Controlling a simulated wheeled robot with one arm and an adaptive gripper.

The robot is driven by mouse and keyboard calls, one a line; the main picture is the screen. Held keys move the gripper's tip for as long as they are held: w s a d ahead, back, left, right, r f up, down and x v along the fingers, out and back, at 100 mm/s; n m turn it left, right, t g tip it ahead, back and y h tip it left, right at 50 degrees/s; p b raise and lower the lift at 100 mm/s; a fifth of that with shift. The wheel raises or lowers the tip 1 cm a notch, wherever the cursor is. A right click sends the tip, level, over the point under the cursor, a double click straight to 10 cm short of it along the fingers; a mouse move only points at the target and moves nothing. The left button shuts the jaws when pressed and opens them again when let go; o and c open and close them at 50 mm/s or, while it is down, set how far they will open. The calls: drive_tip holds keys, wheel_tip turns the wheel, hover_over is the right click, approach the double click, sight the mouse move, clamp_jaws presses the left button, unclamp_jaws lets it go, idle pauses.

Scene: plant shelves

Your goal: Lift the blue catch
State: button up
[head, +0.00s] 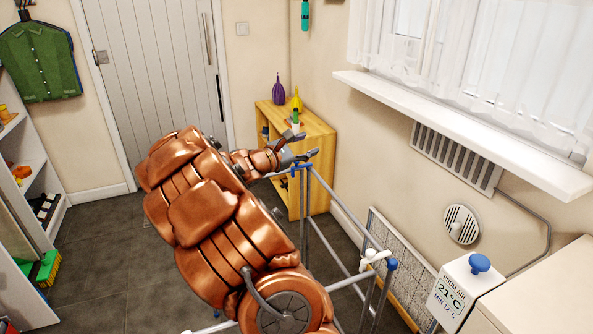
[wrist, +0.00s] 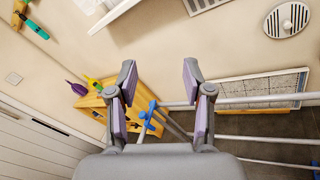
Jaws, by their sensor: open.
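A blue fitting (head: 301,167), which looks like the catch, sits at the far top corner of a grey metal rail frame (head: 333,245). In the wrist view the blue catch (wrist: 149,113) shows between my fingers, closer to the left one, with rails running off to the right. My gripper (head: 306,147) is open and empty, just above the catch in the head view. In the wrist view its two fingers (wrist: 159,85) stand wide apart. I cannot tell whether any finger touches the catch. My arm hides part of the frame.
A wooden shelf unit (head: 318,150) with purple and yellow bottles stands behind. A white fitting (head: 375,258) with a blue cap (head: 392,264) is on the nearer rail. A white box (head: 464,290) with a blue knob (head: 480,263) is at right. The windowsill (head: 460,130) juts out.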

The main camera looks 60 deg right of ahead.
drive_tip(key=w+d+f+n+t+h+b, duration=0.1)
drive_tip(key=w+d+f+n+t+b, duration=0.25)
drive_tip(key=w+d+f+n, duration=0.45)
drive_tip(key=n+t, duration=0.3)
drive_tip(key=t, duration=0.1)
approach(302, 167)
wheel_tip(302, 167, up, 3)
drive_tip(key=w+d, duration=0.1)
drive_tip(key=w, duration=0.1)
drive_tip(key=shift+g, duration=0.25)
drive_tip(key=shift+w+d+f, duration=0.1)
drive_tip(key=shift+w+d, duration=0.2)
drive_tip(key=shift+d, duration=1)
drive_tip(key=shift+w+d+f, duration=0.1)
drive_tip(key=shift+w+d, duration=0.2)
drive_tip(key=shift+d, duration=0.95)
drive_tip(key=shift+w+d, duration=0.3)
drive_tip(key=shift+d, duration=1)
drive_tip(key=shift+c, duration=0.3)
clamp_jaws()
